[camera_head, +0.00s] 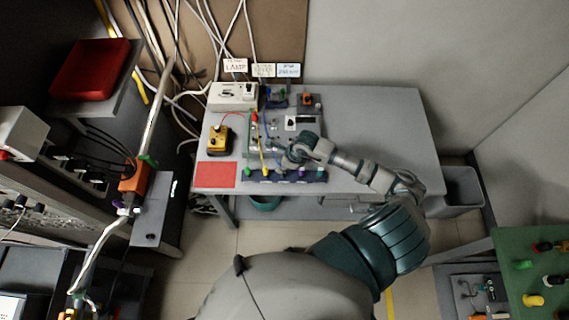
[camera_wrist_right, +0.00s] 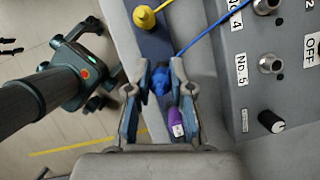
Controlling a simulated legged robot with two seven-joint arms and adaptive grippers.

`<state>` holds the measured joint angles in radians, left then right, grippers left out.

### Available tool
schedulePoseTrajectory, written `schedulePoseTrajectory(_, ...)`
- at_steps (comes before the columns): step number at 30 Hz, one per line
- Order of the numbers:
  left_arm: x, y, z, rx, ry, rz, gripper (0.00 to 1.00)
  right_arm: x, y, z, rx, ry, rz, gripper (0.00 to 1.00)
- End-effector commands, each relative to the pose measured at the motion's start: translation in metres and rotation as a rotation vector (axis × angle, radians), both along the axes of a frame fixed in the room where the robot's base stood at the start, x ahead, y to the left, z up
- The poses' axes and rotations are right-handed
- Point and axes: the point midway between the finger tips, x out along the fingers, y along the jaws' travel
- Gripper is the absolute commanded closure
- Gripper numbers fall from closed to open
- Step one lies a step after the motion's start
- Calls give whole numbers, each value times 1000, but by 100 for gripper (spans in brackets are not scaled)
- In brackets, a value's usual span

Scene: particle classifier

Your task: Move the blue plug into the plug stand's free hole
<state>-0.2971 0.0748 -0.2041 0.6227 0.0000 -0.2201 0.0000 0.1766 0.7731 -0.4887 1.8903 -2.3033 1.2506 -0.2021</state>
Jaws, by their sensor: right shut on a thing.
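The plug stand (camera_head: 314,177) is a dark blue strip along the front of the panel on the grey table. A green plug (camera_head: 248,172), a yellow plug (camera_head: 265,171) and a purple plug (camera_head: 302,173) show along it. My right gripper (camera_wrist_right: 160,82) is shut on the blue plug (camera_wrist_right: 158,80), whose blue cable (camera_wrist_right: 208,27) runs up and right. In the wrist view it lies between the yellow plug (camera_wrist_right: 145,17) and the purple plug (camera_wrist_right: 177,122). I cannot tell whether the blue plug is seated or lifted. No free hole is clearly visible. My left gripper is out of view.
The grey panel (camera_wrist_right: 275,100) with metal sockets and a black knob (camera_wrist_right: 271,122) lies close to the right of the gripper. A red mat (camera_head: 216,175) and a yellow box (camera_head: 220,140) lie to the left. The table's right side (camera_head: 385,120) is clear.

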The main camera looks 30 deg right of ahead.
Motion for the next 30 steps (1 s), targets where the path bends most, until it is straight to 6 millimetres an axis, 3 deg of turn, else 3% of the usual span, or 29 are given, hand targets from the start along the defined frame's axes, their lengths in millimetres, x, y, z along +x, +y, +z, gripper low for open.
schedulePoseTrajectory(9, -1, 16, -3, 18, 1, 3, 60, 0, -7, -6, 4, 0, -2, 100)
schedulePoseTrajectory(21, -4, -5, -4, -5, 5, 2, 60, 0, -2, -5, 2, 0, -1, 100)
schedulePoseTrajectory(30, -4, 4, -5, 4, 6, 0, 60, 0, 4, -5, -2, -3, 0, 100)
